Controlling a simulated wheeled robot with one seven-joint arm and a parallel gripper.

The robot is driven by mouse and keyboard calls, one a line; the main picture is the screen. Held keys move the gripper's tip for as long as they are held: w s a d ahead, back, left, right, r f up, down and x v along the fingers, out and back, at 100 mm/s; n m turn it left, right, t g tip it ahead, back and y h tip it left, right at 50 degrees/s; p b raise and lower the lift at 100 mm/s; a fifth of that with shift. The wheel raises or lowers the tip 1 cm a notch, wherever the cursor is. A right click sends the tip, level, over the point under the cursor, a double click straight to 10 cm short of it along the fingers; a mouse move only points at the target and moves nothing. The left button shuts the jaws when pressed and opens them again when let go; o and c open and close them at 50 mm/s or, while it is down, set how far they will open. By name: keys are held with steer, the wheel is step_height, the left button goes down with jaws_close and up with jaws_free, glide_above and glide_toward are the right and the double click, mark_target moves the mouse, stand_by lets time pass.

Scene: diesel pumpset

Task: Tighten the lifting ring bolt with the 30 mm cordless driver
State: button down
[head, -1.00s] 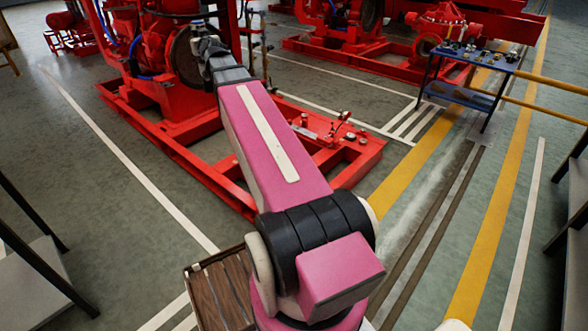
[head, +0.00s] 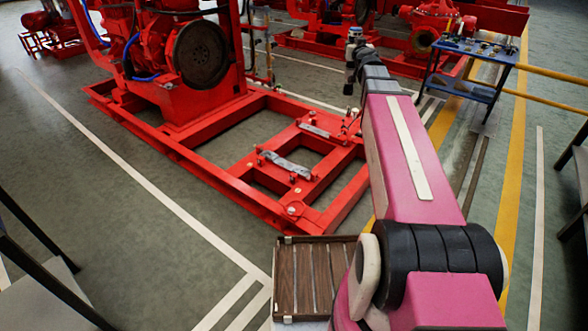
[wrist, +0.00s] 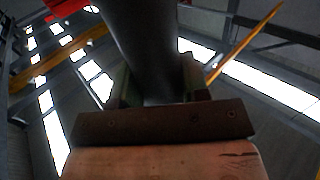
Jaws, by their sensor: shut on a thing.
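My gripper (wrist: 157,88) shows at the bottom middle of the wrist view, its two fingers shut on a thick dark grey cylinder, which I take to be the body of the cordless driver (wrist: 148,45). The driver's far end and its size marking are out of sight. I cannot pick out the lifting ring bolt in either view.
A red engine with a dark flywheel (head: 200,54) stands on the skid's left part. A blue table (head: 470,48) with small parts on it is at the upper right. A wooden slatted surface (head: 310,277) lies at the lower middle. Open floor lies left of the skid.

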steer(key=a+f+n+g+y, duration=0.25)
steer(key=a+f+y, duration=0.2)
steer(key=f, duration=0.55)
steer(key=a+f+n+g+y, duration=0.2)
steer(key=a+f+n+y, duration=0.25)
steer(key=f, duration=0.55)
steer(key=a+f+n+g+y, duration=0.25)
steer(key=a+f, duration=0.25)
steer(key=f, duration=0.5)
steer(key=s+a+f+n+g+y, duration=0.1)
steer(key=s+a+f+n+g, duration=0.2)
steer(key=f, duration=0.4)
steer(key=s+a+f+n+g+y, duration=0.2)
steer(key=s+a+f+n+g, duration=0.1)
steer(key=s+f+g, duration=0.3)
steer(key=s+a+f+n+g+y, duration=0.1)
steer(key=s+a+f+n+g, duration=0.2)
steer(key=f, duration=0.5)
steer(key=shift+s+a+f+g+y, duration=0.35)
steer(key=shift+s+a+g, duration=0.2)
steer(key=shift+s+g, duration=0.3)
steer(key=shift+w+d, duration=0.1)
steer(key=shift+f, duration=3.1)
